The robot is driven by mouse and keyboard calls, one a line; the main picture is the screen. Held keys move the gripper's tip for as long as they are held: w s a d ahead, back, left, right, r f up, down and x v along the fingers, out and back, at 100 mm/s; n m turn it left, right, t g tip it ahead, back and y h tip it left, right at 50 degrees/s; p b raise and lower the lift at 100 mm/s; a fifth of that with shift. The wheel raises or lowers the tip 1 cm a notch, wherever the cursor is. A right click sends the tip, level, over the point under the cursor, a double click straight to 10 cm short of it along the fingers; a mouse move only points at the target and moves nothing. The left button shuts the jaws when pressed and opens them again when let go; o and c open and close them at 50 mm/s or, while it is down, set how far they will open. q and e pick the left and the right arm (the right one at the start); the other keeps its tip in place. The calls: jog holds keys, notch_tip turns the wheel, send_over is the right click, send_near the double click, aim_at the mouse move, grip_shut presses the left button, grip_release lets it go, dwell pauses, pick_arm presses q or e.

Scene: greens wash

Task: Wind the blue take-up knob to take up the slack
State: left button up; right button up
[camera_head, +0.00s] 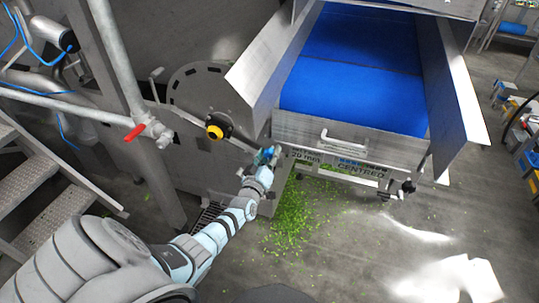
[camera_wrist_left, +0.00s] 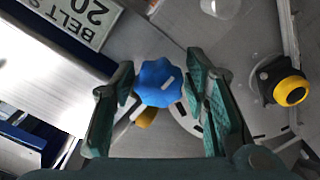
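The blue take-up knob (camera_wrist_left: 158,82) has a lobed rim and a white mark on its face. It sits on a grey metal plate, with a yellow part (camera_wrist_left: 146,117) just below it. My left gripper (camera_wrist_left: 160,76) is open, with one finger on each side of the knob in the left wrist view. A narrow gap shows at the left finger; the right finger is very near the rim, and I cannot tell if it touches. In the head view my left gripper (camera_head: 264,159) is at the conveyor's near left corner and mostly hides the knob. My right gripper is out of view.
A black and yellow button (camera_wrist_left: 290,91) is right of the knob; it also shows in the head view (camera_head: 214,132). The blue belt (camera_head: 352,85) runs between metal side walls. A red-handled valve (camera_head: 135,132) is at left. Green scraps (camera_head: 292,217) lie on the floor.

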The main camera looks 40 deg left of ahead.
pick_arm(q)
jog(key=shift+o, duration=0.4)
jog(key=v, duration=1.2)
jog(key=s+d+f+m+g+h, duration=0.25)
jog(key=s+f+m, duration=0.2)
jog(key=f, duration=0.65)
jog(key=s+d+f+m+g+h, duration=0.25)
jog(key=s+f+g, duration=0.2)
jog(key=f, duration=0.55)
jog(key=s+d+f+m+g, duration=0.1)
jog(key=s+f, duration=0.4)
jog(key=s, duration=0.5)
jog(key=s+d+f+m+g, duration=0.2)
jog(key=s+f+g, duration=0.3)
jog(key=s, duration=0.5)
jog(key=s+d+f+m+g, duration=0.2)
jog(key=s+f, duration=0.3)
jog(key=s, duration=0.5)
jog(key=shift+d+f+g, duration=0.3)
jog(key=shift+d+g, duration=0.1)
jog(key=shift+d, duration=0.15)
